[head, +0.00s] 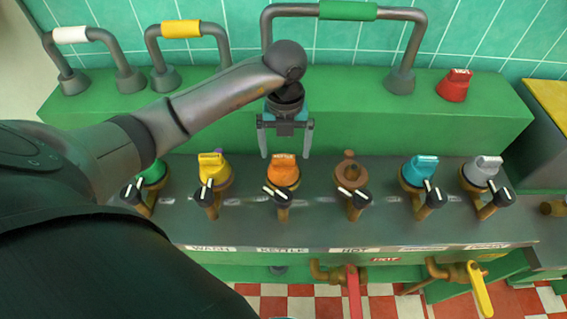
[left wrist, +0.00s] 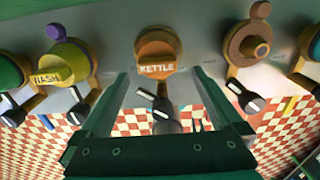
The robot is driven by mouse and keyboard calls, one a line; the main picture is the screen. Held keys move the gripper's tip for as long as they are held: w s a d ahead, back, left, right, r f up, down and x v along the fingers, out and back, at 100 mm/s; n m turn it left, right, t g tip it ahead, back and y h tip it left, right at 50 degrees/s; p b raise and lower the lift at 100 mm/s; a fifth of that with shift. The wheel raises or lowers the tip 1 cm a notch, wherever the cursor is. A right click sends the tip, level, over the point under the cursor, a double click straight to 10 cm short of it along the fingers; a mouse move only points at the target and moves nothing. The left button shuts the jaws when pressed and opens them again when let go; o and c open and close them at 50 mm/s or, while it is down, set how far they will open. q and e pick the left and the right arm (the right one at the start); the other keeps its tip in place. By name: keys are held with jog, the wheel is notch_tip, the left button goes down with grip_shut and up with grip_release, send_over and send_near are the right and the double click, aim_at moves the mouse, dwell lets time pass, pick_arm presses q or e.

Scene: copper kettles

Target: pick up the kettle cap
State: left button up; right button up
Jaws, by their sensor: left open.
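The kettle cap is the orange cap (head: 282,169) on a fitting in the middle of the counter row. It also shows in the left wrist view (left wrist: 156,62), marked KETTLE. My left gripper (head: 286,153) is open and empty, pointing down just behind and above the orange cap in the head view. In the left wrist view its two green fingers spread to either side below the cap, apart from it. My right gripper is in neither view.
Yellow (head: 213,166), teal (head: 420,170) and grey (head: 482,168) caps stand along the same row. A brown fitting (head: 349,178) is just right of the kettle cap. Black-handled taps stand in front. A red cap (head: 454,86) sits on the green ledge (head: 400,115), beside arched pipes.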

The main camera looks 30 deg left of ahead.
aim_at(283, 156)
pick_arm(q)
jog(key=f, duration=0.4)
jog(key=shift+w+a+f, duration=0.1)
jog(key=shift+a+f, duration=0.15)
jog(key=shift+f, duration=0.05)
jog(key=c, duration=1.1)
